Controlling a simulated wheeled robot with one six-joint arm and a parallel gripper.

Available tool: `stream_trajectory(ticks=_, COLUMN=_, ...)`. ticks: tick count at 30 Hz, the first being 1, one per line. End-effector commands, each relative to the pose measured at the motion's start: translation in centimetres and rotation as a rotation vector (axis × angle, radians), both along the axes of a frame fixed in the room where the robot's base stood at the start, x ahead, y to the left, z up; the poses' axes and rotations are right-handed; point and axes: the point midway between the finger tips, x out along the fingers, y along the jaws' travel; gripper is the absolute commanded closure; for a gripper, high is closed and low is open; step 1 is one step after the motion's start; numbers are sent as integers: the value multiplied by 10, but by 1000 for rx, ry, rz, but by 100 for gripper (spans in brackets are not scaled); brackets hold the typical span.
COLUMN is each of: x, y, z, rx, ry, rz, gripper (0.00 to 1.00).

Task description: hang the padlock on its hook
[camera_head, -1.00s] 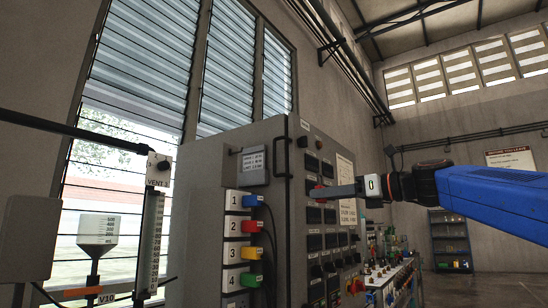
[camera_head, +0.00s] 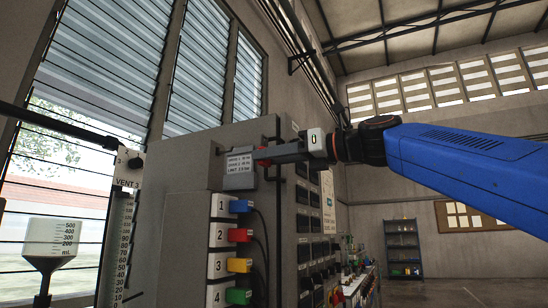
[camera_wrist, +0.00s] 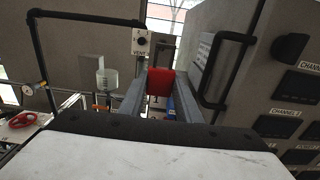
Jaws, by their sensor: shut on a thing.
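The red padlock (camera_wrist: 160,84) is held between the two long grey fingers of my gripper (camera_wrist: 161,92) in the wrist view. Its shackle cannot be made out. In the head view a bit of its red body (camera_head: 263,149) shows at the fingertips of my gripper (camera_head: 268,155), which overlap the right edge of a labelled grey plate (camera_head: 240,180) on the cabinet. A small dark hook-like fitting (camera_head: 217,149) sticks out at the upper left of that plate. I cannot tell whether it is the padlock's hook. No contact between padlock and fitting is visible.
The grey cabinet (camera_head: 180,180) carries numbered coloured plugs (camera_head: 240,235) with cables below the plate. A dark bar handle (camera_wrist: 222,70) stands close right of my fingers in the wrist view. The VENT 3 valve (camera_head: 128,165) and pipe are at left.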

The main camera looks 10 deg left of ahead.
Motion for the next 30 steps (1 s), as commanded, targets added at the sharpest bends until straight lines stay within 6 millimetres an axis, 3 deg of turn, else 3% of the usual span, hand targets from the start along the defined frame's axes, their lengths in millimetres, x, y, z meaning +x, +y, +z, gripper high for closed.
stream_trajectory(ticks=13, x=16, y=46, z=0, rx=0, ry=0, rz=2, gripper=100)
stream_trajectory(ticks=30, x=22, y=63, z=1, rx=0, ry=0, rz=0, gripper=100)
